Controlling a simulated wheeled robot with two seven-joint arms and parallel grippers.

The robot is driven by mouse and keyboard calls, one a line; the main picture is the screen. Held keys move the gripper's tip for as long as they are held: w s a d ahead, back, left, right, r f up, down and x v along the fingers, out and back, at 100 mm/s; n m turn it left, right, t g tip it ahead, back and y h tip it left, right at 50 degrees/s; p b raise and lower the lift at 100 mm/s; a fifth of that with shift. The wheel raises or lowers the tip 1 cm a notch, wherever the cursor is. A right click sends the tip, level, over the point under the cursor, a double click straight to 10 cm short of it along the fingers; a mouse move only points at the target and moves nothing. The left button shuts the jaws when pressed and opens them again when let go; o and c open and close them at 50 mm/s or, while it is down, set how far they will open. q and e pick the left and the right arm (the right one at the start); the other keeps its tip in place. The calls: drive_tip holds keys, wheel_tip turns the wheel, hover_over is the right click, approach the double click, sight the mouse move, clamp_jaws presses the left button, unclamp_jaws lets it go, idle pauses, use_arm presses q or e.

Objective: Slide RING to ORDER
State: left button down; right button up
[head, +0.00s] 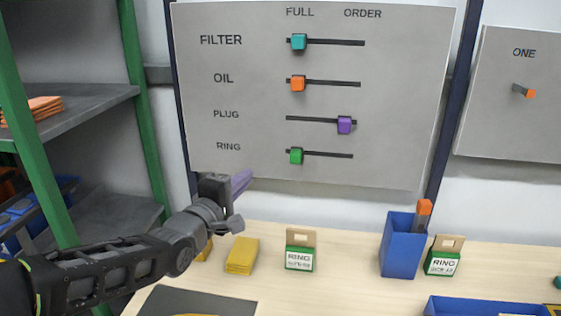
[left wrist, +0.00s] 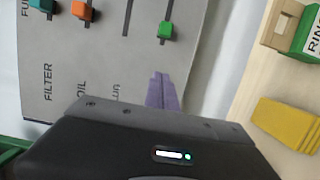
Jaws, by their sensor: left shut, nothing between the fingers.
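The grey board (head: 400,120) on the wall has slider rows for FILTER, OIL, PLUG and RING under the words FULL and ORDER. The green RING slider (head: 296,156) stands near the FULL end of its slot; it also shows in the left wrist view (left wrist: 165,30). The teal (head: 299,42) and orange (head: 298,83) sliders stand near FULL, and the purple PLUG slider (head: 344,125) stands towards ORDER. My left gripper (head: 243,181) is shut and empty, with purple fingers, below and left of the green slider and apart from it. My right gripper is not in view.
Below the board, the wooden table holds a yellow stack (head: 241,256), a green RING box (head: 299,250), a blue bin (head: 402,245) and a second RING box (head: 443,256). A green shelf frame (head: 137,90) stands at left. The space before the board's lower part is clear.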

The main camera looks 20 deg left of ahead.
sight(296, 156)
use_arm(q)
drive_tip(key=w+d+p, duration=0.1)
drive_tip(key=w, duration=0.2)
drive_tip(key=w+d+p, duration=0.1)
drive_tip(key=w, duration=0.3)
drive_tip(key=w+d+p, duration=0.1)
drive_tip(key=w, duration=0.2)
drive_tip(key=shift+w+r+p, duration=0.15)
drive_tip(key=shift+w+p, duration=0.1)
drive_tip(key=shift+p, duration=0.05)
drive_tip(key=shift+w+d, duration=0.1)
drive_tip(key=shift+d, duration=0.3)
